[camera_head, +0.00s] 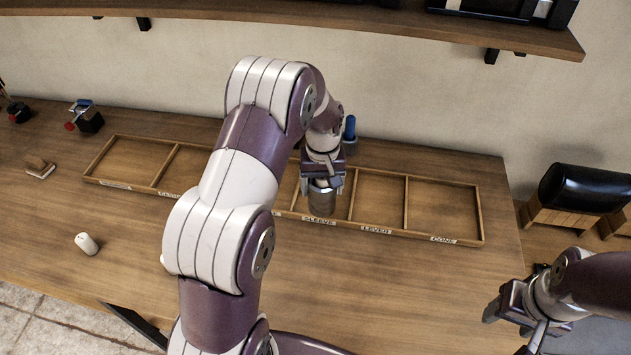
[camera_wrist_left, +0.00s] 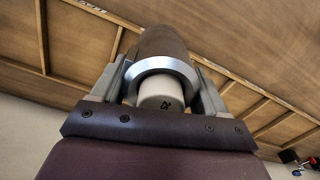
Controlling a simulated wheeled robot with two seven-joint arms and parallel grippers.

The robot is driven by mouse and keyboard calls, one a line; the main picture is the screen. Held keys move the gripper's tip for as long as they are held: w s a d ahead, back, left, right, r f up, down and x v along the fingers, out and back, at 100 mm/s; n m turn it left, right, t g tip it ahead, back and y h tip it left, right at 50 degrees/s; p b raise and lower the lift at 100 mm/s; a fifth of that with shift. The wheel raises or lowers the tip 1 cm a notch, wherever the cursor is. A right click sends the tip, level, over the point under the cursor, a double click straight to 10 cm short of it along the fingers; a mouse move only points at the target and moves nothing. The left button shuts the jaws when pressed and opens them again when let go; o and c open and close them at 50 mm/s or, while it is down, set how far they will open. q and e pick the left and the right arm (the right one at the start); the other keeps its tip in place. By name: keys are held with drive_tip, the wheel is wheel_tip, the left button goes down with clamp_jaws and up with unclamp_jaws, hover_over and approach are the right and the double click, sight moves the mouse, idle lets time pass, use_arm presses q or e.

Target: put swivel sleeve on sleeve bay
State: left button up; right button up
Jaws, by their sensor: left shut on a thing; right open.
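My left gripper (camera_head: 322,176) is shut on the swivel sleeve (camera_head: 322,201), a dark metallic cylinder, at the sleeve bay of the wooden tray. The label reading SLEEVE (camera_head: 319,219) is just in front of it on the tray's front rim. In the left wrist view the sleeve (camera_wrist_left: 163,45) sits between the fingers, with a bright ring and a white end towards the camera. I cannot tell whether the sleeve touches the bay floor. My right gripper (camera_head: 500,305) is open and empty at the lower right, beside the table's right part.
The long divided tray (camera_head: 483,215) has LEVER and CONE bays right of the sleeve. A white piece (camera_head: 87,243) and a small brush-like item (camera_head: 40,167) lie at the left. A blue-topped item (camera_head: 350,128) stands behind the tray. My left arm hides middle bays.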

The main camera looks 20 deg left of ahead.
use_arm(q)
drive_tip(key=w+a+f+p, duration=0.1)
drive_tip(key=f, duration=0.1)
drive_tip(key=w+a+f+p, duration=0.1)
drive_tip(key=w+a+f, duration=0.1)
drive_tip(key=f, duration=0.1)
drive_tip(key=w+a+f+p, duration=0.1)
drive_tip(key=w+a+f, duration=0.1)
drive_tip(key=f, duration=0.1)
drive_tip(key=shift+a, duration=0.15)
drive_tip(key=shift+f, duration=0.4)
drive_tip(key=o, duration=1.3)
